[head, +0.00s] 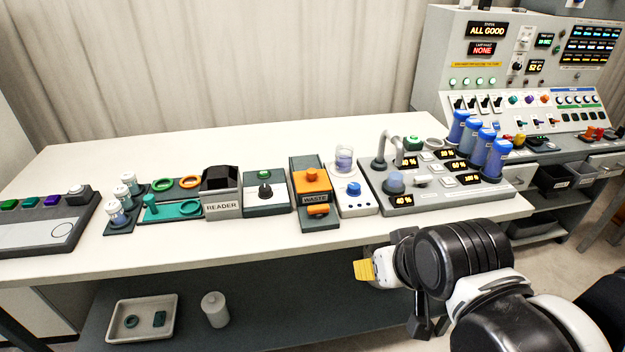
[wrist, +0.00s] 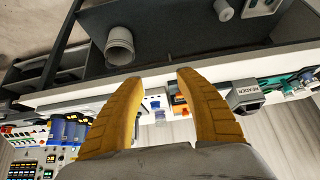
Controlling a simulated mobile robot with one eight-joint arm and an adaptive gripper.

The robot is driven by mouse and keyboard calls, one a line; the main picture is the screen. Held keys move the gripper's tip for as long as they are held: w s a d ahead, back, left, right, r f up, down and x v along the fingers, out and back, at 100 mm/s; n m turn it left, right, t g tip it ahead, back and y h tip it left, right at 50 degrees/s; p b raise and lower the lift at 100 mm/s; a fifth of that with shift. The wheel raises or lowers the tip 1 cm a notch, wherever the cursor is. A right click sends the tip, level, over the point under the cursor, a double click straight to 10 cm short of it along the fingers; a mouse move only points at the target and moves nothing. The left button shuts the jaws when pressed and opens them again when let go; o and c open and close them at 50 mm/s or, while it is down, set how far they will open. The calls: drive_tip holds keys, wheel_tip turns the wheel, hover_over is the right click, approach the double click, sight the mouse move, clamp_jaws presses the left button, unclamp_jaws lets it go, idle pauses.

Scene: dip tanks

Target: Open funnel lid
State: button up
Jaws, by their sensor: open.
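The orange waste unit (head: 311,190), labelled WASTE, stands mid-bench on a dark base. It has an orange top with a round orange knob (head: 312,174), which looks like a closed lid; I cannot tell for sure that this is the funnel lid. My gripper (head: 364,270) is in front of the bench edge, to the right of the waste unit and apart from it. In the wrist view, my gripper (wrist: 158,78) has its two yellow fingers spread with nothing between them. The waste unit (wrist: 178,104) shows small beyond the fingers, in an upside-down picture.
A white unit with a blue knob (head: 354,189) and a clear beaker (head: 344,160) stand right of the waste unit. The reader (head: 221,191) is further left. The tank station (head: 460,198) with tall blue cylinders is at right. A shelf lies below the bench.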

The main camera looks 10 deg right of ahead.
drive_tip(key=shift+o, duration=0.6)
drive_tip(key=shift+r, duration=0.15)
